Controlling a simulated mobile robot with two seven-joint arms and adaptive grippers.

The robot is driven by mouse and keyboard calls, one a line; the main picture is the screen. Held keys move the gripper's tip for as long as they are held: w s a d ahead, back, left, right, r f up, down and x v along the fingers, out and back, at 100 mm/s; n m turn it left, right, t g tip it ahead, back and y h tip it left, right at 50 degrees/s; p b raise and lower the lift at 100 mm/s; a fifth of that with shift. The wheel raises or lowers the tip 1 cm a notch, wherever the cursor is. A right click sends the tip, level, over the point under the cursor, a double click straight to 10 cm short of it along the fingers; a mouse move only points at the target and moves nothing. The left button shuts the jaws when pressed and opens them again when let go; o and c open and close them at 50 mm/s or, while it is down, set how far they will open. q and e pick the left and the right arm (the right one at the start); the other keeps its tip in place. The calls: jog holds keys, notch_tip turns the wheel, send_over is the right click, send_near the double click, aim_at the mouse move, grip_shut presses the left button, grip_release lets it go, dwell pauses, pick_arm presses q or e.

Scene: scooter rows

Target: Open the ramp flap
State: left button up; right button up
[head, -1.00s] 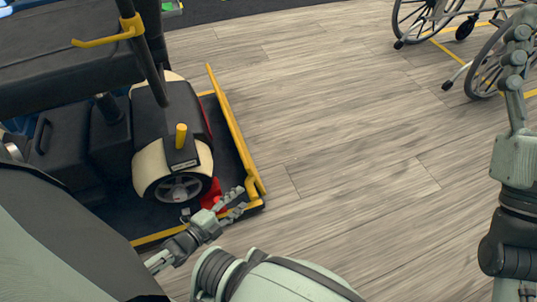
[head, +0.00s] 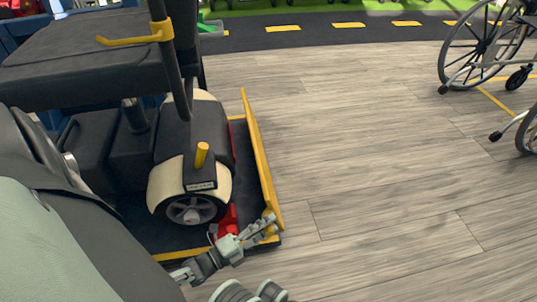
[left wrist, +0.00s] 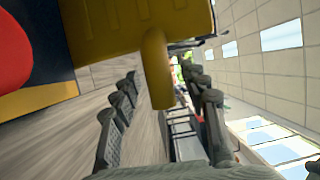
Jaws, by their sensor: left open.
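The yellow ramp flap (head: 262,160) stands up along the right edge of a dark platform (head: 243,170) that holds a scooter. In the left wrist view the flap's yellow panel (left wrist: 130,35) fills the top. A rounded yellow bar (left wrist: 156,70) sticks out from it between my open fingers. My left gripper (head: 268,227) is open at the near end of the flap, and it also shows in the left wrist view (left wrist: 165,88). I cannot tell whether the fingers touch the bar.
The scooter (head: 190,160) with cream fenders fills the platform close to the flap. A red part (head: 228,220) sits by its front wheel. Wheelchairs (head: 485,45) stand at the upper right. The wooden floor (head: 370,150) right of the flap is clear.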

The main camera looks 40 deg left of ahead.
pick_arm(q)
jog(key=shift+w, duration=0.15)
grip_shut()
jog(key=shift+r, duration=0.1)
dwell(0.3)
